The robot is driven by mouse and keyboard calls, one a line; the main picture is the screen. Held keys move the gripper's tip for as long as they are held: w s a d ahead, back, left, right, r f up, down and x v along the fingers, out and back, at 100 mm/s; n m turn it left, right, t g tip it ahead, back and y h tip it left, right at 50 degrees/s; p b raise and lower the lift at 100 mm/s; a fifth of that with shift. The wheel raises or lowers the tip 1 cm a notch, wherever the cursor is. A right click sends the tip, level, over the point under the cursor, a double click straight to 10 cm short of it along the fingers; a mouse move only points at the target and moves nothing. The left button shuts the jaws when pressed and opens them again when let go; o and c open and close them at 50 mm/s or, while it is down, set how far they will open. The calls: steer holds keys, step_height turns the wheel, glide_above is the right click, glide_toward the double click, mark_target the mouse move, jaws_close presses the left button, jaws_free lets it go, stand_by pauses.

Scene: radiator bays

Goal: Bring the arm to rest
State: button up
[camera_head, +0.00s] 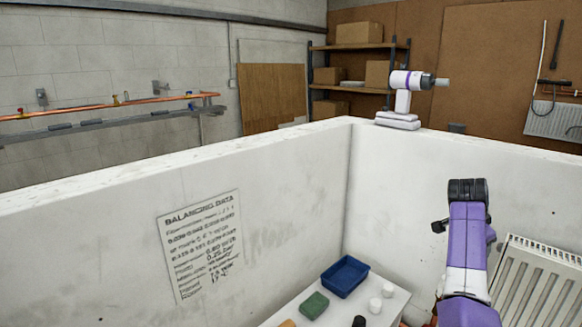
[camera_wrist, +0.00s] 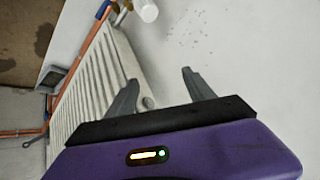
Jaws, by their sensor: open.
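My arm (camera_head: 467,235), purple and white with a black end, rises at the right in the head view, in front of the bay's right wall and beside a white radiator (camera_head: 540,290). My gripper (camera_wrist: 160,86) shows in the wrist view with its two grey fingers apart and nothing between them. The fingers point toward the pale wall and the finned radiator (camera_wrist: 85,85); I cannot tell whether the left finger touches it. In the head view I cannot make out the fingers.
A data sheet (camera_head: 202,245) hangs on the left wall. A white-and-purple device (camera_head: 403,100) stands on the wall top. Copper pipes (camera_wrist: 85,50) run near the radiator.

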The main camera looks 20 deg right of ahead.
steer(key=w+a+f+n+t+h+b, duration=0.1)
steer(key=a+f+n+t+h+b, duration=0.15)
steer(key=a+f+n+t, duration=0.6)
steer(key=s+a+f+n+t+y+b, duration=0.1)
steer(key=s+a+n+t, duration=0.2)
steer(key=a, duration=0.6)
steer(key=s+a+f+n+t+y+b, duration=0.15)
steer(key=s+a+n, duration=0.25)
steer(key=a, duration=0.5)
steer(key=s+a+f+n+y+b, duration=0.2)
steer(key=s+a+f+y, duration=0.1)
steer(key=s+a, duration=0.9)
steer(key=s+a+f+n+y+b, duration=0.2)
steer(key=s+a, duration=1.1)
steer(key=s, duration=0.7)
steer(key=n+y, duration=0.1)
steer(key=y, duration=0.1)
steer(key=shift+s+f+y+b, duration=0.15)
steer(key=shift+f+y+b, duration=0.15)
steer(key=shift+f+b, duration=0.1)
